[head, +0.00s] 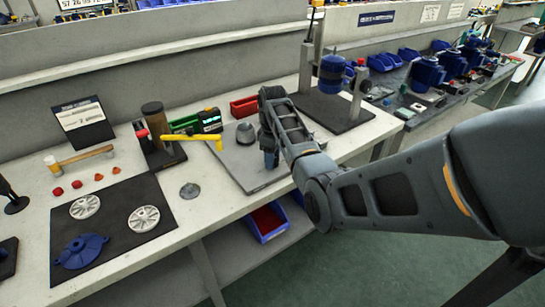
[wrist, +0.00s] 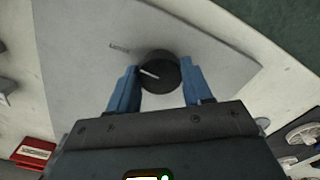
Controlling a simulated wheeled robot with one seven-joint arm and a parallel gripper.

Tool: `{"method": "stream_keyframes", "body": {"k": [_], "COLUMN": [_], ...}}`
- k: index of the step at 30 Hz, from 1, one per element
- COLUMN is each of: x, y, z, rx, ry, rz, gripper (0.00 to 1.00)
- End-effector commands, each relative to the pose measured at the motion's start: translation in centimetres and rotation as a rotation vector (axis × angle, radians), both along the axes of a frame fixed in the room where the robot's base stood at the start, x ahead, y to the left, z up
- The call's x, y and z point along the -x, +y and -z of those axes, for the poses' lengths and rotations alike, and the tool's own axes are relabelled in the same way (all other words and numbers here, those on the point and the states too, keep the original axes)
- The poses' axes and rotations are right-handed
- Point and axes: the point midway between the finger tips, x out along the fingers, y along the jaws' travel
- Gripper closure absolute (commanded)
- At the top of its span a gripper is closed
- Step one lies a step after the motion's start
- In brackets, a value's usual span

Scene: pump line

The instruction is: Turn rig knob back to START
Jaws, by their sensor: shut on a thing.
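A round black knob (wrist: 161,78) with a white pointer line stands on a grey plate (wrist: 80,28) in the wrist view. The line points left and slightly up. A small mark (wrist: 119,47) sits on the plate up and left of the knob, too small to read. My gripper (wrist: 160,74) has its two blue fingers on either side of the knob and is shut on it. In the head view, my gripper (head: 270,157) points down over the grey rig plate (head: 232,163) and hides the knob.
A grey domed part (head: 245,133) stands on the plate just left of my gripper. A post with a blue cylinder (head: 331,74) stands behind right.

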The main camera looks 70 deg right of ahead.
Motion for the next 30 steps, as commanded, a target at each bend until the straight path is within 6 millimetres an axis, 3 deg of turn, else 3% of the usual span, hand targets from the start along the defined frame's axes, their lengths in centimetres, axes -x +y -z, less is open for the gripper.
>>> {"method": "stream_keyframes", "body": {"k": [22,23,30], "x": [-0.05,-0.05,-0.03], "y": [-0.04,-0.04,-0.03], "z": [-0.08,-0.09,-0.04], "rx": [0.001,0.001,0.001], "ry": [-0.001,-0.001,0.0], "rz": [-0.086,-0.086,-0.084], "gripper": [0.81,0.47,0.25]}}
